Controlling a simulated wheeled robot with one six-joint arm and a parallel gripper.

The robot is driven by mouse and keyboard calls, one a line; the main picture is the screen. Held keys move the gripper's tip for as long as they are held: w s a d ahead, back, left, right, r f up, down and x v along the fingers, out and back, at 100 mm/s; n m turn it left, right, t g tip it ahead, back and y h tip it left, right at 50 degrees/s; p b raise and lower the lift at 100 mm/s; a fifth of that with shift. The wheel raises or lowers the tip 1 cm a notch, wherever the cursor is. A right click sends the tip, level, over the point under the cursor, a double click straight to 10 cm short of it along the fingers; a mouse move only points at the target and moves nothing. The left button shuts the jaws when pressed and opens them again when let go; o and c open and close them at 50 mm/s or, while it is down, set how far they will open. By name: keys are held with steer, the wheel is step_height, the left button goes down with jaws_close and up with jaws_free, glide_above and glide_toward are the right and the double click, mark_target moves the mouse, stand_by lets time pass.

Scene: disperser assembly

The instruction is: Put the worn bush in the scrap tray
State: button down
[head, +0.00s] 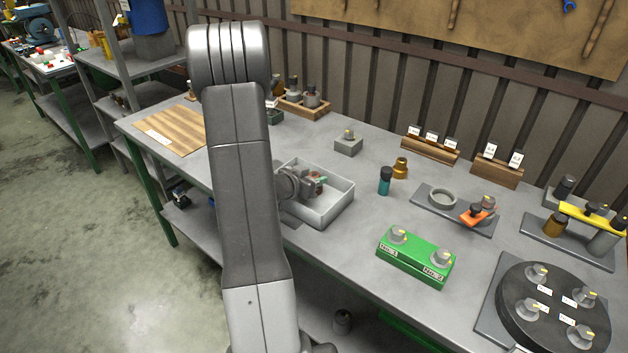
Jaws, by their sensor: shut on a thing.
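The scrap tray appears to be the open pale grey tray (338,207) on the bench, just right of my arm. My gripper (316,182) overlaps the tray's opening in the picture, at or a little above rim height. It is shut on a small brownish piece, the worn bush (320,178) as far as I can tell, with a greenish patch beside it. The jaws hide most of the piece. I cannot tell whether it touches the tray floor. My arm covers the tray's left side.
Right of the tray stand a dark teal bottle (385,181) and a bronze stepped part (400,168). A green block with knobs (415,258) lies in front, and a grey block (348,143) behind. A round black plate (552,308) is at front right. Bench space around the tray is partly clear.

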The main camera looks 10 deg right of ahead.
steer(key=shift+f, duration=0.15)
steer(key=c, duration=1.1)
jaws_free()
steer(key=shift+o, duration=0.2)
steer(key=shift+r, duration=0.2)
steer(key=v, duration=1.2)
steer(key=shift+f, duration=0.15)
